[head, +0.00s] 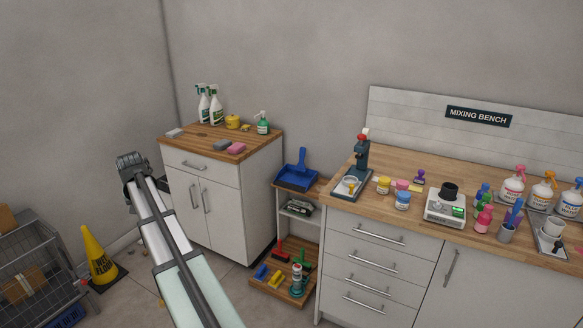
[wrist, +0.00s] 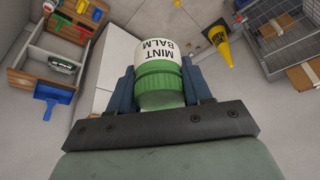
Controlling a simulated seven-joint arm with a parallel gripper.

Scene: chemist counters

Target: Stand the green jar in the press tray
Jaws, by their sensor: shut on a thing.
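The green jar (wrist: 160,88), with a ribbed green lid and a white label reading MINT BALM, is between the fingers of my gripper (wrist: 163,74) in the wrist view. The gripper is shut on it, lid towards the wrist. In the head view my gripper (head: 131,165) is in the air left of the white cabinet, far from the bench; the jar cannot be made out there. The press (head: 362,152), dark with a red top, stands at the bench's left end. Its tray (head: 342,193) is at its foot, with a small pale round piece on it.
Yellow, pink and blue-labelled jars (head: 402,200) stand right of the press, then a scale (head: 445,208) and bottles. A low shelf (head: 270,290) with brushes and a blue dustpan (head: 298,172) lies between cabinet (head: 215,200) and bench. A yellow floor cone (head: 98,258) stands left.

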